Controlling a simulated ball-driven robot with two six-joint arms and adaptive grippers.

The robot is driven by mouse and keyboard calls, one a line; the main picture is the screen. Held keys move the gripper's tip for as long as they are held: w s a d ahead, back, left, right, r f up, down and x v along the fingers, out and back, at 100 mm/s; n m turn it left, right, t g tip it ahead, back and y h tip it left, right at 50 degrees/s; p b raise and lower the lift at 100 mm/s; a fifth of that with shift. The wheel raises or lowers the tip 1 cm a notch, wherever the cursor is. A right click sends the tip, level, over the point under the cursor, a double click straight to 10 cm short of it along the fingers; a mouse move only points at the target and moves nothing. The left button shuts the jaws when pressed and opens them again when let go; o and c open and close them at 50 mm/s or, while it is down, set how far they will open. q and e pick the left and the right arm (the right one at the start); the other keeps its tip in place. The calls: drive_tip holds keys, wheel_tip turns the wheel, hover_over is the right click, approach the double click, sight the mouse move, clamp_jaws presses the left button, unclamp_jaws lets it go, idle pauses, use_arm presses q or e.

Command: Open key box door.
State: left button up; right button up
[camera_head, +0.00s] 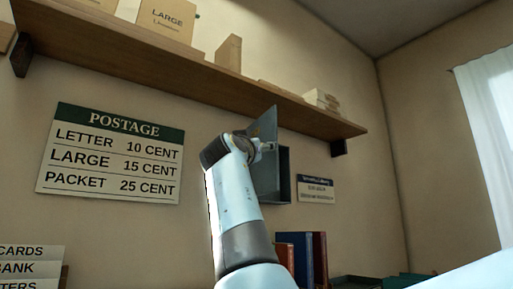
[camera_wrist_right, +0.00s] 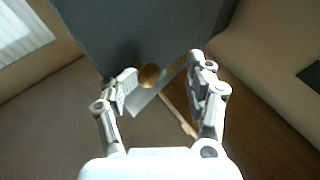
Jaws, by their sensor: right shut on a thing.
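The grey key box (camera_head: 284,188) is mounted on the wall below the shelf in the head view. Its grey door (camera_head: 266,122) stands swung out from the box, partly open. My right gripper (camera_head: 267,147) is at the door, and my arm hides part of the box. In the right wrist view the door (camera_wrist_right: 145,25) fills the top, with a round brass knob (camera_wrist_right: 149,75) near its lower edge. The right gripper's fingers (camera_wrist_right: 160,85) lie on either side of the knob, shut on the door at the knob; the exact contact is hard to see. My left gripper is out of view.
A wooden shelf (camera_head: 200,79) with boxes runs above the key box. A postage sign (camera_head: 112,153) hangs to the left, a small sign (camera_head: 316,190) to the right. Upright books (camera_head: 303,255) stand below. A curtained window (camera_head: 488,125) is at far right.

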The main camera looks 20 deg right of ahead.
wheel_tip(320, 180, up, 10)
idle(0.3)
drive_tip(key=shift+s+a+f, duration=0.1)
drive_tip(key=shift+f, duration=0.05)
idle(0.3)
